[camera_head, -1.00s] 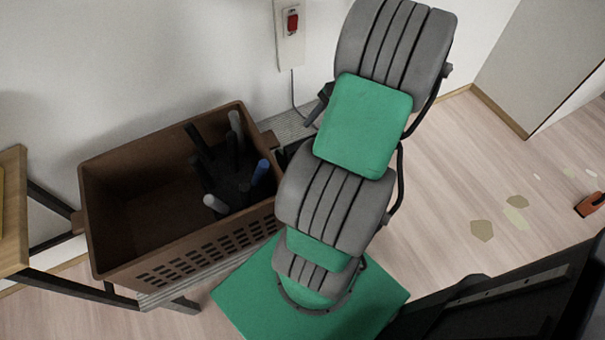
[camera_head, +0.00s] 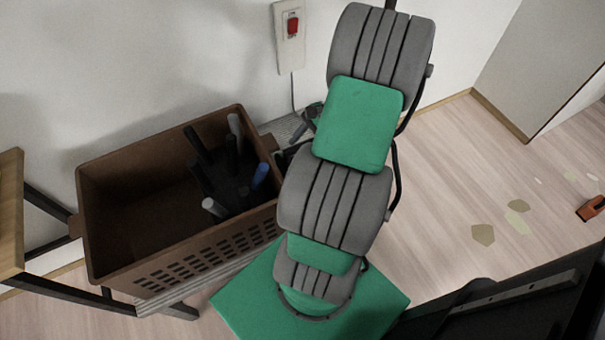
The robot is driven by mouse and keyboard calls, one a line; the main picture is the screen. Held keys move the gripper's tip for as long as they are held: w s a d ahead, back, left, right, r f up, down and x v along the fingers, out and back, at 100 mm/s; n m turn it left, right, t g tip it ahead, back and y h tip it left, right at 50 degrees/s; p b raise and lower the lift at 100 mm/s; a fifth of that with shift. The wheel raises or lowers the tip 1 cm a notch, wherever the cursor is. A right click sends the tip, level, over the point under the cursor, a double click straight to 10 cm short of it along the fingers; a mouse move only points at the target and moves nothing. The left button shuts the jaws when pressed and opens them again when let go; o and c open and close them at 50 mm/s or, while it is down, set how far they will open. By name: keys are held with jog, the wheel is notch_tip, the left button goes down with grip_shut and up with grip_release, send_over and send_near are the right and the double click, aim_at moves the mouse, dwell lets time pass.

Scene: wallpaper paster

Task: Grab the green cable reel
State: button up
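I cannot make out a green cable reel for sure. A small dark object with a greenish tint (camera_head: 310,117) shows at the left edge of my arm, beside the crate; most of it is hidden and I cannot tell what it is. My grey and green arm fills the middle of the head view and hides what lies behind it. My gripper does not show, so its opening and anything in it are unseen.
A brown plastic crate (camera_head: 180,262) with several dark, grey and blue-handled tools stands at the left by the wall. A wooden table (camera_head: 10,215) is at the far left edge. A wall socket (camera_head: 290,38) has a cord. An orange tool (camera_head: 590,208) lies on open floor at right.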

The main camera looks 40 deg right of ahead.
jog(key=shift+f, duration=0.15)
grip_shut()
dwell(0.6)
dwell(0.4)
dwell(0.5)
